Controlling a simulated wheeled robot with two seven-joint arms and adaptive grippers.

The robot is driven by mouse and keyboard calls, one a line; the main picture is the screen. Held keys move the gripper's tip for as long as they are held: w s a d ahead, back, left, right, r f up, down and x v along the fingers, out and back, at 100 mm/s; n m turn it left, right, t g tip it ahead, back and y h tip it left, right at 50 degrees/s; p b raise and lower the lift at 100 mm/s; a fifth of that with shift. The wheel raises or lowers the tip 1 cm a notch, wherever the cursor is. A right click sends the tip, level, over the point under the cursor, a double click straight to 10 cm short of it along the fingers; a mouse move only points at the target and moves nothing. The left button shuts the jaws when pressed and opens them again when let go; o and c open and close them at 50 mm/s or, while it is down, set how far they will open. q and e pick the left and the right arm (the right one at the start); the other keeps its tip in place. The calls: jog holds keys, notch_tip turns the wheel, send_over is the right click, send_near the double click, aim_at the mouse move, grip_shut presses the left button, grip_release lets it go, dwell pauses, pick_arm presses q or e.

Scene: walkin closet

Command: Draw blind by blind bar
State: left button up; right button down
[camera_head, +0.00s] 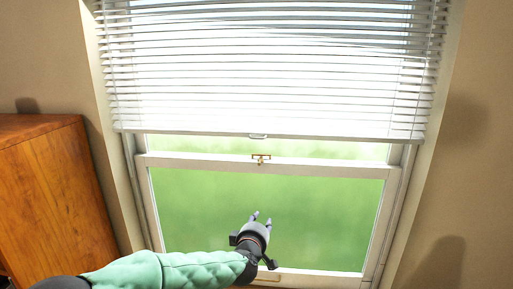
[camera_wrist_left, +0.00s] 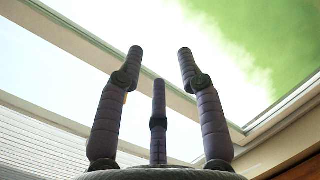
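A white slatted blind (camera_head: 270,70) hangs over the upper part of the window. Its bottom blind bar (camera_head: 330,137) runs across just above the middle of the window, with a small pale tab (camera_head: 258,136) at its centre. My left gripper (camera_head: 262,216) is below the bar, in front of the lower glass, apart from the blind. Its fingers are spread and empty in the left wrist view (camera_wrist_left: 160,58), where the blind slats (camera_wrist_left: 40,150) show at lower left. My right gripper is not in view.
A brass-coloured latch (camera_head: 261,158) sits on the window's middle rail (camera_head: 330,168). A wooden cabinet (camera_head: 50,200) stands at the left, beside the window frame. The area in front of the glass between my gripper and the bar looks clear.

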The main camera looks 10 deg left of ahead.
pick_arm(q)
notch_tip(320, 180, up, 15)
jog(key=s+n+t+y, duration=0.1)
jog(key=s+n+t, duration=0.1)
jog(key=n+t, duration=0.2)
jog(key=n, duration=0.2)
send_near(257, 138)
jog(key=shift+y, duration=0.3)
jog(key=w, duration=0.3)
jog(key=w+p, duration=0.1)
jog(key=w, duration=0.2)
jog(key=w+r+p, duration=0.1)
jog(key=w, duration=0.2)
jog(key=shift+a+r, duration=0.1)
jog(key=shift+a, duration=0.15)
grip_shut()
